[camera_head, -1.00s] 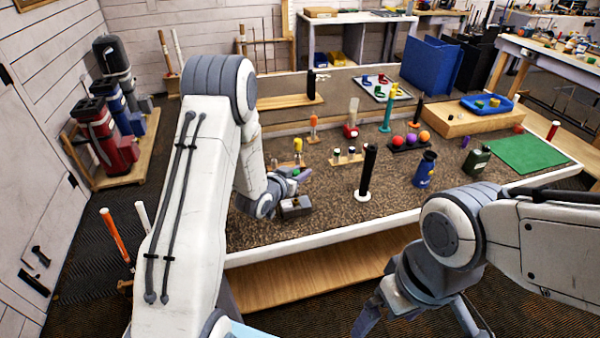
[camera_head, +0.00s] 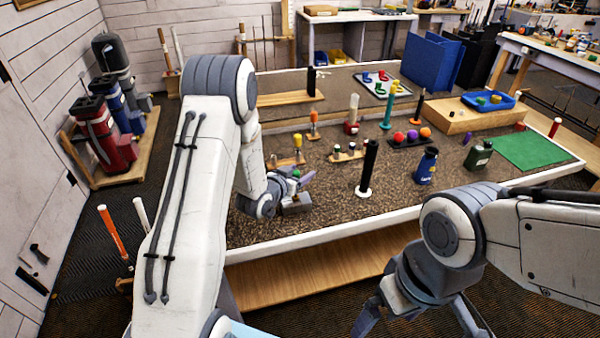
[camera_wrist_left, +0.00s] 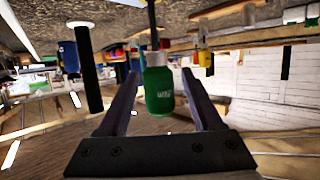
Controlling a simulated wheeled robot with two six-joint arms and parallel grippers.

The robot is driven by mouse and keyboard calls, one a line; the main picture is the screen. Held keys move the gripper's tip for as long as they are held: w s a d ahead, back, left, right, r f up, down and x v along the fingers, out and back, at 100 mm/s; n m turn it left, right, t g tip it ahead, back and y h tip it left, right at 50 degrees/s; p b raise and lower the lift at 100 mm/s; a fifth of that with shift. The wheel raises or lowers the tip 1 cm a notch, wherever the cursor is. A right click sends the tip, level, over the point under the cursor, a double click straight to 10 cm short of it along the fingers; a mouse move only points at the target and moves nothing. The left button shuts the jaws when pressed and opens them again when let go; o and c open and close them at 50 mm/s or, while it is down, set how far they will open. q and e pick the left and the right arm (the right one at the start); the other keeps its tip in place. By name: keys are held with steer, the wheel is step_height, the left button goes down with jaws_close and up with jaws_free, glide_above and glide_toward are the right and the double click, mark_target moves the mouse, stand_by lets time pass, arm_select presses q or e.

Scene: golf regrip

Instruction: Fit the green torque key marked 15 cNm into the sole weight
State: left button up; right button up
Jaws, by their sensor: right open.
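The green torque key (camera_wrist_left: 159,90) stands in line between my left gripper's fingers in the left wrist view, its dark shaft running toward the tabletop. Its pale label is too small to read. In the head view its green end (camera_head: 296,173) shows at my left gripper (camera_head: 300,182), just above a grey block-like piece (camera_head: 297,204), which may be the club head. The sole weight and the shaft's tip cannot be made out. My right gripper (camera_head: 415,318) is open and empty, in front of the table edge.
A black post (camera_head: 369,168) on a white foot stands right of my left gripper. A small wooden rack (camera_head: 348,156) stands behind it. A blue bottle (camera_head: 426,166) and a dark green can (camera_head: 479,156) stand to the right.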

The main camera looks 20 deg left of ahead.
arm_select(q)
steer(key=b+v, duration=0.1)
steer(key=v, duration=0.9)
steer(key=shift+s, duration=0.2)
steer(key=shift+r, duration=0.1)
stand_by(0.4)
